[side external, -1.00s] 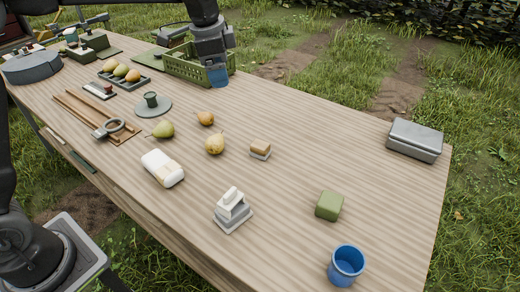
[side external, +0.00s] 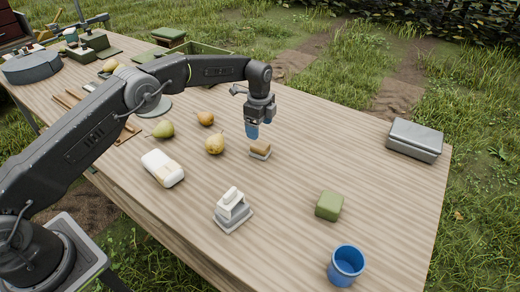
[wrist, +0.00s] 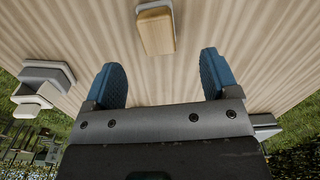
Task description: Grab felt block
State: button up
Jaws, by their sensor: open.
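A small block (side external: 260,149) with a tan top and a pale grey lower layer lies on the wooden table; I take it for the felt block. In the wrist view the block (wrist: 156,31) shows at the top centre, beyond the fingertips and between their lines. My gripper (side external: 252,131) points down just above and slightly left of the block in the side view. In the wrist view my gripper (wrist: 161,62) has its two blue fingers spread wide, with nothing between them. No contact with the block shows.
Two yellow-brown pears (side external: 214,144) and a green pear (side external: 163,129) lie to the left. A white wrapped bundle (side external: 162,168), a grey-and-white stacked piece (side external: 232,210), a green block (side external: 329,206), a blue cup (side external: 345,265) and a metal box (side external: 414,140) stand around. The table between is clear.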

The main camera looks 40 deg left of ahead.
aim_at(260, 144)
notch_tip(260, 144, down, 4)
jog(key=f, duration=0.5)
jog(key=shift+s+d, duration=0.2)
jog(key=shift+d, duration=0.05)
jog(key=c, duration=1)
